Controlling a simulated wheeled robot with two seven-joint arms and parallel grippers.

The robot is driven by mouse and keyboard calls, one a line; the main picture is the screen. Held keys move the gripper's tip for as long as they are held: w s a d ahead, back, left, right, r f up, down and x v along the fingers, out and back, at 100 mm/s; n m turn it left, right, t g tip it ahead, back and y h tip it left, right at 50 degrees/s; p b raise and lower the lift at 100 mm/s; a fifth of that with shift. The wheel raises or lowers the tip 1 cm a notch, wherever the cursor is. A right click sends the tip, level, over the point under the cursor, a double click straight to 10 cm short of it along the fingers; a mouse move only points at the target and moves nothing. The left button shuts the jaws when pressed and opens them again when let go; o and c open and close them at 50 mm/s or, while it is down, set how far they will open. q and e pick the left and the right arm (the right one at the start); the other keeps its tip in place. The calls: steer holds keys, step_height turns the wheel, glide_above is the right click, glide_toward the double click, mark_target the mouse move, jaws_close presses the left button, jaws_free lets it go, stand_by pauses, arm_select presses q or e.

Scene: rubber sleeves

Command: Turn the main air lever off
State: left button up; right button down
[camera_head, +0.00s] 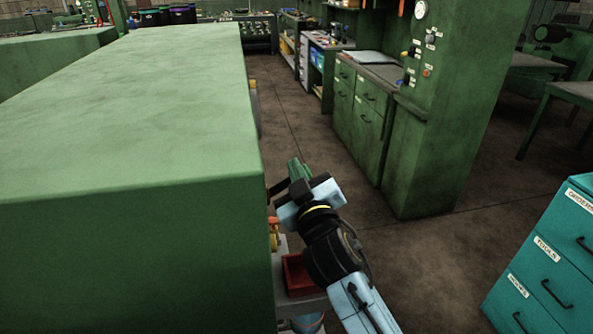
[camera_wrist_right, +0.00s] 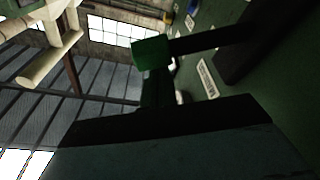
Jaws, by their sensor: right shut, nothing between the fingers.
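A dark bar with a green grip (camera_head: 299,170) sticks out from the right side of the large green machine and looks like the main air lever. In the right wrist view the green grip (camera_wrist_right: 152,52) is at the end of the dark bar, which runs to a dark part by a labelled green panel. My right gripper (camera_head: 300,188) is shut and empty, close to the grip. In the wrist view its dark fingers (camera_wrist_right: 157,90) point at the grip and overlap it; I cannot tell whether they touch. My left gripper is not in view.
The green machine (camera_head: 130,110) fills the left and hides its side face. A red tray (camera_head: 298,275) lies under my right arm. A green control column (camera_head: 440,110) stands across the aisle, and a teal drawer cabinet (camera_head: 550,265) is at right. The floor between is clear.

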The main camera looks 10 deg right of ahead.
steer(key=shift+f, duration=0.1)
steer(key=shift+d+f+m+b, duration=0.45)
steer(key=shift+m+b, duration=0.2)
steer(key=shift+m, duration=0.25)
steer(key=shift+r, duration=0.1)
step_height(320, 180, up, 4)
steer(key=a+r+p, duration=0.1)
steer(key=a+p, duration=0.1)
steer(key=p, duration=0.2)
steer(key=s+d+f+b, duration=0.1)
steer(key=s+f+b, duration=0.1)
steer(key=s, duration=0.7)
steer(key=s+d+f+b, duration=0.1)
steer(key=s+f+b, duration=0.1)
steer(key=s, duration=0.8)
steer(key=shift+f+h, duration=0.35)
steer(key=shift+h, duration=0.05)
steer(key=shift+a, duration=0.1)
